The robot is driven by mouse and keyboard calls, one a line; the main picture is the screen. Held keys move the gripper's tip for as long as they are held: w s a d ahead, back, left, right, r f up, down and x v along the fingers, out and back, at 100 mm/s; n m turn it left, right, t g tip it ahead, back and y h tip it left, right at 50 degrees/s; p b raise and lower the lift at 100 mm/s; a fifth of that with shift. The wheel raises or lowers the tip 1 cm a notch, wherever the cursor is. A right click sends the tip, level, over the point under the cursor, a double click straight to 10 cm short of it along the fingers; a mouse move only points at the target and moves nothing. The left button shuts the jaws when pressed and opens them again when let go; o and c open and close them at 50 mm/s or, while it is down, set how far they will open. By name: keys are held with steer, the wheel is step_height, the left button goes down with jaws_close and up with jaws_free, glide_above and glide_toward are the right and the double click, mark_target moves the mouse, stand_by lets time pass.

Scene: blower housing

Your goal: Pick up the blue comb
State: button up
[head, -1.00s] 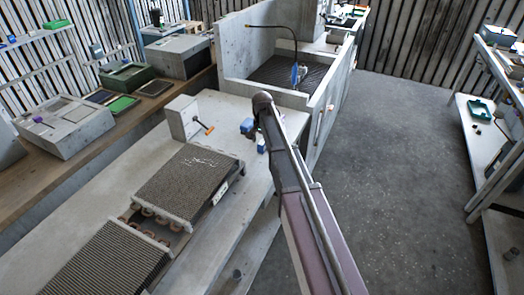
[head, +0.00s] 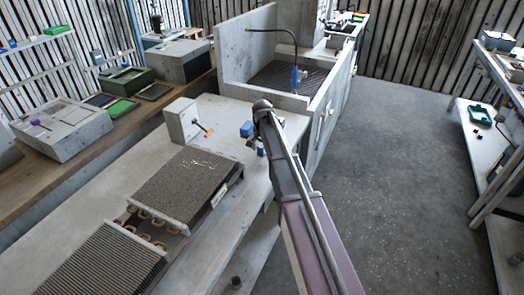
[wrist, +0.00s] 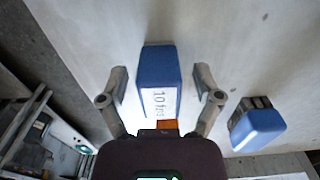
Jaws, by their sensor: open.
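A blue comb (wrist: 159,72) with a white label reading about "10 fins" lies on the pale bench top (wrist: 221,47) in the wrist view. My gripper (wrist: 161,84) is open, with one finger on each side of this comb and a visible gap to each. Whether the fingers are at the comb's height is unclear. A second blue comb-like piece (wrist: 257,129) with grey teeth lies to the right, outside the fingers. In the head view two blue pieces (head: 246,129) (head: 261,152) show beside my arm's end, and my arm partly hides that spot.
Finned coils (head: 188,186) lie on the bench to the left. A pale block (head: 181,121) with an orange-handled tool (head: 208,133) stands behind them. A walled basin (head: 285,76) is at the back. An orange piece (wrist: 167,125) shows near my gripper's base.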

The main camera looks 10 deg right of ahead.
jaws_close()
steer(key=shift+r, duration=0.15)
step_height(320, 180, up, 4)
steer(key=p, duration=0.4)
steer(key=s, duration=1)
steer(key=s+p, duration=0.1)
steer(key=s, duration=0.5)
steer(key=shift+d+r, duration=0.15)
steer(key=shift+r, duration=0.2)
steer(key=c, duration=0.7)
jaws_free()
steer(key=c, duration=0.4)
